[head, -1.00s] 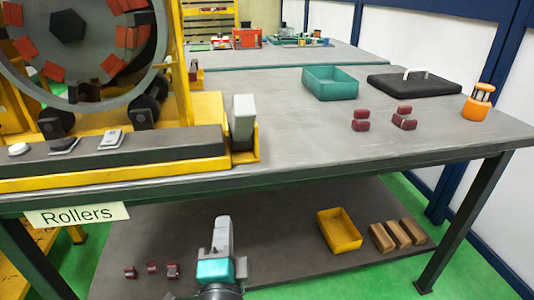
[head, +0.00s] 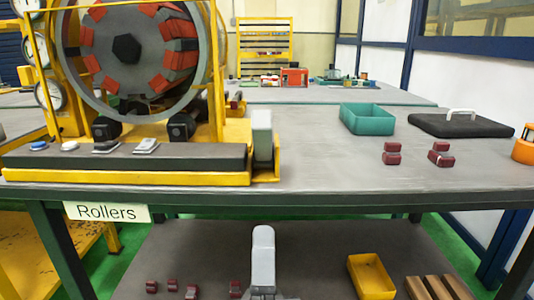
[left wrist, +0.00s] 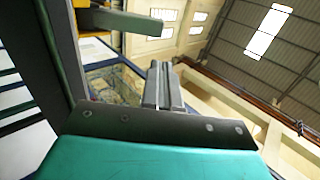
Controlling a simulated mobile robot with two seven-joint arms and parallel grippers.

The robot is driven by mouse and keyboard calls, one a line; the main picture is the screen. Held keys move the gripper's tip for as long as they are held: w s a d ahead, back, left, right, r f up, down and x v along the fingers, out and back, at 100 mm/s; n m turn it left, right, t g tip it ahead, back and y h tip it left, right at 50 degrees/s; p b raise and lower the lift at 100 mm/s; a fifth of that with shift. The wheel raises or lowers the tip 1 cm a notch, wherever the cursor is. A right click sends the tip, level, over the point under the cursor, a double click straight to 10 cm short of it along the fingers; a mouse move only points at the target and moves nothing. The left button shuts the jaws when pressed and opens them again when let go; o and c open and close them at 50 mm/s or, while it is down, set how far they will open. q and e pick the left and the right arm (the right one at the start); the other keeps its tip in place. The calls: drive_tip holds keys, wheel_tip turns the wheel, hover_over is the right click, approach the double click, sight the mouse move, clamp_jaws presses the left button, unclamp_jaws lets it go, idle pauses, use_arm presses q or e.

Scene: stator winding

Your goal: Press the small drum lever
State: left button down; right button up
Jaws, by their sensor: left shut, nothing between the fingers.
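A drum (head: 78,62) with red blocks inside its grey ring stands at the left in the head view. I cannot tell which is the small drum lever. My left gripper (head: 263,232) is shut and empty, below the table's front edge in the picture; its fingers show in the left wrist view (left wrist: 164,72). My right gripper is out of view.
A teal bin (head: 367,120), dark red blocks (head: 391,154) and a black case (head: 460,126) lie on the table's right part. A yellow bin (head: 371,278) and brown blocks (head: 438,288) are on the lower shelf. The tabletop right of the panel is mostly clear.

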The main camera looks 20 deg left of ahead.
sight(264, 132)
use_arm(q)
drive_tip(key=p+x, duration=0.2)
drive_tip(key=x, duration=1.2)
drive_tip(key=shift+w, duration=0.1)
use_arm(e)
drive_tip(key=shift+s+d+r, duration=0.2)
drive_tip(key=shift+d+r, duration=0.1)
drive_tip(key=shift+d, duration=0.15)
use_arm(q)
drive_tip(key=shift+p, duration=0.3)
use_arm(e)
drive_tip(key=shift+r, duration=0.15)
